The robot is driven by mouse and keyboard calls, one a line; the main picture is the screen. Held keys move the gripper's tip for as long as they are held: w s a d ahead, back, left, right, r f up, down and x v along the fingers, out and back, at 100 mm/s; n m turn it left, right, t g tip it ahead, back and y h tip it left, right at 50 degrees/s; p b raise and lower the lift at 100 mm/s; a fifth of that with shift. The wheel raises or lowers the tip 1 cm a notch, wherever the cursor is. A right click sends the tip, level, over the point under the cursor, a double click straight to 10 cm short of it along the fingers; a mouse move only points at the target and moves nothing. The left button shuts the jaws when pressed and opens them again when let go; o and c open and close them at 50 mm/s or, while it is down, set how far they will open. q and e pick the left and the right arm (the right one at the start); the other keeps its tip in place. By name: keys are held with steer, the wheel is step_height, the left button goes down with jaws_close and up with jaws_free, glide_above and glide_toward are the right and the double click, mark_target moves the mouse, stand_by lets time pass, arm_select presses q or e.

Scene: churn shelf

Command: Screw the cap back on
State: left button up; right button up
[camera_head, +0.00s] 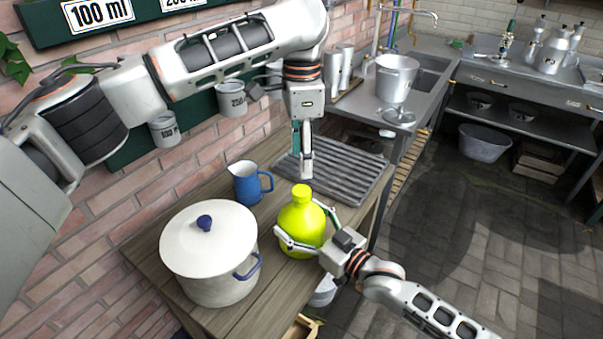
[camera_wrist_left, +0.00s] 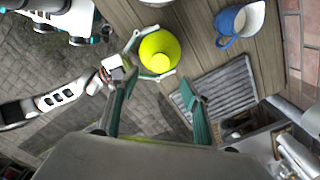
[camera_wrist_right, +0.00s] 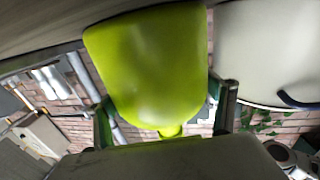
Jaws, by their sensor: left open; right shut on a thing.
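A yellow-green bottle (camera_head: 302,226) stands upright near the front edge of the wooden table (camera_head: 276,284). My right gripper (camera_head: 306,226) is shut around its body, one finger on each side; the bottle fills the right wrist view (camera_wrist_right: 150,62). A yellow-green cap or neck top (camera_head: 302,192) shows on the bottle; I cannot tell how it is seated. It shows from above in the left wrist view (camera_wrist_left: 159,63). My left gripper (camera_head: 304,172) is open and empty, pointing down just above and behind the bottle top. Its fingers (camera_wrist_left: 158,100) are apart, with nothing between them.
A large cream pot (camera_head: 205,262) with a blue-knobbed lid stands left of the bottle. A blue jug (camera_head: 246,184) stands behind, left. A grey ribbed mat (camera_head: 345,172) lies behind the bottle. Measuring cups hang along the brick wall.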

mark_target(319, 234)
arm_select(q)
steer(key=shift+r, duration=1.55)
arm_select(e)
steer(key=o, duration=2.2)
steer(key=shift+o, duration=0.2)
steer(key=v, duration=1.2)
